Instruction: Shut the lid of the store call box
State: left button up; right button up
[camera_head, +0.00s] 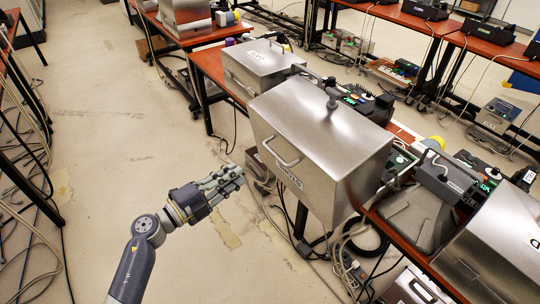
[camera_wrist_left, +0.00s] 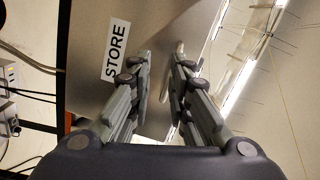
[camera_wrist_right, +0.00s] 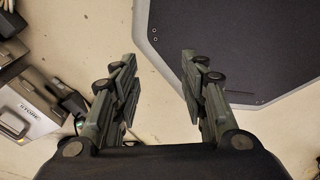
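The store call box (camera_head: 325,125) is a large brushed-steel box in the middle of the head view, jutting past the table's near edge. Its label and bar handle are on the side facing my left gripper. I cannot tell for sure how far its lid is open. The left wrist view shows a steel face with the STORE label (camera_wrist_left: 116,50) and a pale handle (camera_wrist_left: 179,48). My left gripper (camera_head: 235,175) is open and empty, to the left of the box and apart from it. My right gripper (camera_wrist_right: 155,65) is open and empty; the head view does not show it.
Another steel box (camera_head: 262,62) stands behind on the red table (camera_head: 208,62), and one more (camera_head: 495,235) at the lower right. Cables hang below the table edge. A dark panel (camera_wrist_right: 240,45) lies beyond my right gripper.

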aim_at(271, 153)
pick_arm(q)
jog(key=w+d+r+m, duration=0.1)
jog(key=d, duration=0.2)
jog(key=w+d+r+m+g+p, duration=0.1)
jog(key=w+d, duration=0.1)
jog(key=d, duration=0.1)
jog(key=w+d+r+m+g, duration=0.1)
jog(key=w+d+r+m, duration=0.1)
jog(key=d, duration=0.1)
jog(key=shift+d+h, duration=0.4)
jog(key=shift+w+d+f, duration=0.1)
jog(key=shift+w+d, duration=0.1)
jog(key=shift+d, duration=0.2)
jog(key=shift+p, duration=0.3)
grip_shut()
pick_arm(e)
jog(key=shift+w+d+r, duration=0.1)
jog(key=shift+d+r, duration=0.1)
jog(key=shift+d, duration=0.5)
jog(key=shift+w+d+r, duration=0.1)
jog(key=shift+d+r, duration=0.05)
jog(key=shift+d, duration=0.55)
jog(key=shift+w+d+r, duration=0.1)
jog(key=shift+d+r, duration=0.1)
jog(key=shift+d, duration=0.5)
